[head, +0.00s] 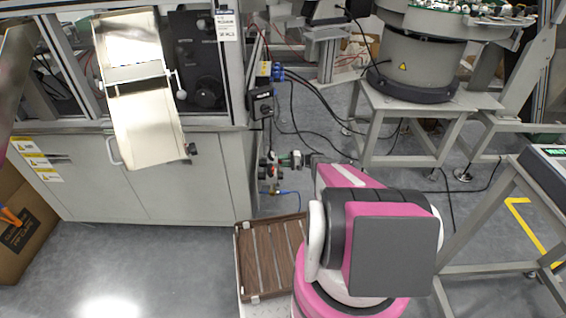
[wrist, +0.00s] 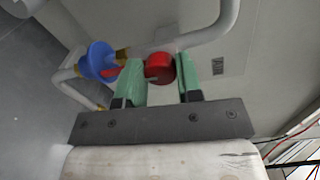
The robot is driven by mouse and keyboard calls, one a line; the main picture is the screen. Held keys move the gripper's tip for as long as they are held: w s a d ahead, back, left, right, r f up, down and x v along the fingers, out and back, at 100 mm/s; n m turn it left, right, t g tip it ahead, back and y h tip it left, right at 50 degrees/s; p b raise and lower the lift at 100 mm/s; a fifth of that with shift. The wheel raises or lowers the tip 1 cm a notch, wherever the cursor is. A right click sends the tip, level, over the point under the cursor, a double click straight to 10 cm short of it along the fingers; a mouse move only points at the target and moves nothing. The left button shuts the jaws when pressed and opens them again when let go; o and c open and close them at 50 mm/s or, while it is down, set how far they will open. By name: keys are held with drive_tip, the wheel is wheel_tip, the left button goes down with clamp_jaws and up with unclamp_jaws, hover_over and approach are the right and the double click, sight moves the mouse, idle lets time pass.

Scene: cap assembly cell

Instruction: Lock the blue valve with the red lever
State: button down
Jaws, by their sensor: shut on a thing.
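In the wrist view the blue valve (wrist: 98,59) is a round blue disc on a grey pipe with brass fittings. A narrow red piece (wrist: 112,72) lies across its face and reaches toward my gripper's left finger. My gripper (wrist: 160,70) has two green fingers, shut on a thick rounded red part (wrist: 158,67), which looks like the end of the red lever. The left finger hides whether the two red pieces join. In the head view the green fingers (head: 296,159) are at the pipework beside the grey cabinet; the valve is too small there to tell its setting.
The grey cabinet machine (head: 150,200) stands close to the left of the pipework. Cables and a blue hose run along the floor. A brown slatted tray (head: 240,262) lies below my arm. A bowl feeder (head: 420,60) on a stand is at the back right.

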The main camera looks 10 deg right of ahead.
idle(0.3)
drive_tip(key=c, duration=0.8)
unclamp_jaws()
drive_tip(key=shift+d, duration=0.1)
drive_tip(key=v, duration=1)
drive_tip(key=shift+s+d, duration=0.1)
drive_tip(key=shift+d, duration=0.25)
drive_tip(key=s+a+r+n+g+h, duration=0.2)
drive_tip(key=s+a+r+g+h, duration=0.2)
drive_tip(key=s+a+r+h, duration=0.6)
drive_tip(key=s+r+h, duration=0.1)
drive_tip(key=s+r, duration=0.2)
drive_tip(key=s+a+r+n+h, duration=0.1)
drive_tip(key=s+a+r+h, duration=0.1)
drive_tip(key=s+r, duration=0.3)
drive_tip(key=s+a+r+n+t+h, duration=0.1)
drive_tip(key=s+r+h, duration=0.2)
drive_tip(key=s+r, duration=0.2)
drive_tip(key=shift+s+a+r+h, duration=0.1)
drive_tip(key=shift+s+r+h, duration=0.1)
drive_tip(key=shift+s, duration=0.3)
drive_tip(key=shift+s+a+r+h, duration=0.1)
drive_tip(key=shift+s+h, duration=0.1)
drive_tip(key=shift+s, duration=0.3)
